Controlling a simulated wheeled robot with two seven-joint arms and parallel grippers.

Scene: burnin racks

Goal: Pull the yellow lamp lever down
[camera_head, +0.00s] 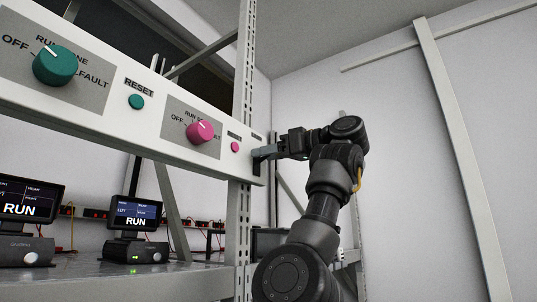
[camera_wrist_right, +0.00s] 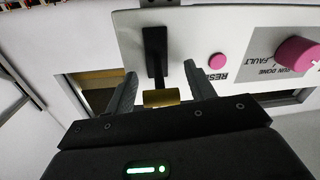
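The yellow lamp lever (camera_wrist_right: 162,98) shows in the right wrist view as a short gold-yellow handle at the lower end of a black slotted plate (camera_wrist_right: 155,50) on the white panel. My right gripper (camera_wrist_right: 160,72) has its two grey fingers apart, one on each side of the lever, with a gap on both sides. In the head view my right gripper (camera_head: 266,154) is at the right end of the panel, and the lever is hidden there. My left gripper is not in view.
The white panel (camera_head: 165,146) carries a green knob (camera_head: 55,65), a green button (camera_head: 136,102), a pink knob (camera_head: 200,131) and a pink button (camera_head: 235,147). Two small RUN displays (camera_head: 133,214) stand on the shelf below. A grey rack post (camera_head: 243,90) rises behind the panel.

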